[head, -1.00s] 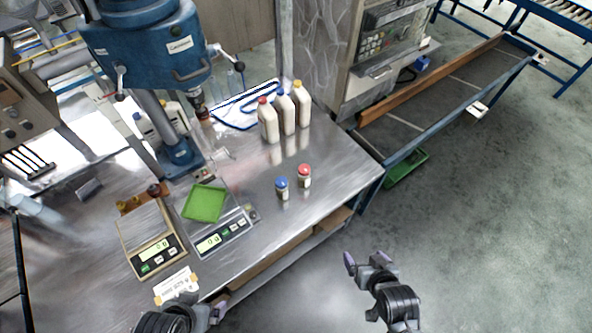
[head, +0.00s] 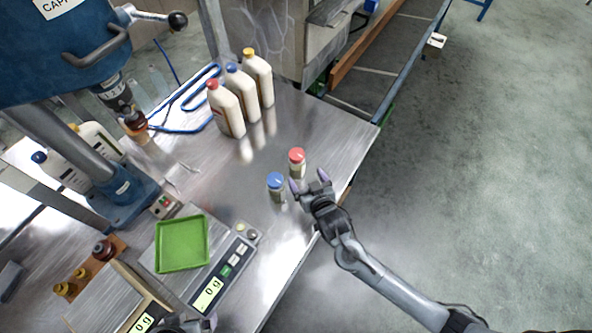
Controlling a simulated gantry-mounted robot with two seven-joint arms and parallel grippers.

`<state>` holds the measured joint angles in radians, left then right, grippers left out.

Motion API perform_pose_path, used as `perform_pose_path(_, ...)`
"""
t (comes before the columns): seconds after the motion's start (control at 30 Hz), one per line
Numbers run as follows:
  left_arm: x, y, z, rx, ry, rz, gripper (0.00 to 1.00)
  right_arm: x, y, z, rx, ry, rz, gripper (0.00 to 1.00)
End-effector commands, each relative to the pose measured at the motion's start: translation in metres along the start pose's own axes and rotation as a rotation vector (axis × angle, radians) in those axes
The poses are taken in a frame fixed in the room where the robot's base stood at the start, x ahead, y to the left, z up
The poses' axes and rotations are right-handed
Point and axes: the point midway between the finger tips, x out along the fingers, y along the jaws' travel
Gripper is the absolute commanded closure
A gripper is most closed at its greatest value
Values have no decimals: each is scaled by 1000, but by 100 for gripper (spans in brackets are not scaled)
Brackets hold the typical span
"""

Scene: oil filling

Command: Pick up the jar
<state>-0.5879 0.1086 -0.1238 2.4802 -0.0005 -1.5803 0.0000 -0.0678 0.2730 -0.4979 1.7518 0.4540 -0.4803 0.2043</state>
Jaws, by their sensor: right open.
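Two small jars stand upright on the metal table (head: 240,185). One jar has a blue lid (head: 276,184) and the other, just behind it to the right, has a red lid (head: 297,160). My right gripper (head: 310,183) is open and empty at the table's right edge, with its fingertips close to both jars. I cannot tell whether a finger touches a jar. Only a small part of my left gripper (head: 186,326) shows at the bottom edge, and its fingers are not clear.
Three bottles with red (head: 226,108), blue (head: 243,92) and yellow (head: 258,76) caps stand behind the jars. A green tray (head: 182,243) lies on a scale at the left front. A blue machine (head: 80,45) rises at the left. Open floor lies to the right.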

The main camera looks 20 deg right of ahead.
Motion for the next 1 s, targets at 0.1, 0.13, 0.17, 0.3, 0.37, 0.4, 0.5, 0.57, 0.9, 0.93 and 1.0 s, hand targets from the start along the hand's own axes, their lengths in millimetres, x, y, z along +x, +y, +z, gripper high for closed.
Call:
perform_pose_path(0.1, 1, -1, -1, 0, 4, -3, 0, 18, 0, -2, 0, 2, 0, 10)
perform_pose_path(0.13, 2, -2, -1, 0, 5, -4, 0, 22, 0, -1, 0, 2, 0, 10)
perform_pose_path(0.17, 2, -2, -1, 1, 6, -5, 0, 26, 0, -1, 0, 2, 0, 10)
perform_pose_path(0.3, 3, -4, -2, 4, 8, -9, 0, 39, 0, -1, 0, 1, -1, 10)
perform_pose_path(0.37, 4, -4, -2, 6, 8, -11, 0, 42, 0, -1, 1, 1, -1, 10)
perform_pose_path(0.4, 4, -4, -2, 7, 8, -12, 0, 43, 0, -1, 1, 1, -1, 10)
perform_pose_path(0.5, 4, -5, -1, 10, 7, -14, 0, 48, 0, -1, 0, 1, 0, 10)
perform_pose_path(0.57, 5, -6, -1, 12, 7, -16, 0, 55, 1, -1, -1, 1, 1, 10)
perform_pose_path(0.9, 10, -6, 1, 11, 6, -16, 0, 92, 2, 0, 0, 0, -1, 10)
perform_pose_path(0.93, 10, -6, 1, 11, 6, -15, 0, 93, 2, 0, 0, -1, -1, 10)
perform_pose_path(1.0, 10, -5, 1, 9, 6, -14, 0, 94, 2, 0, 0, 0, -1, 10)
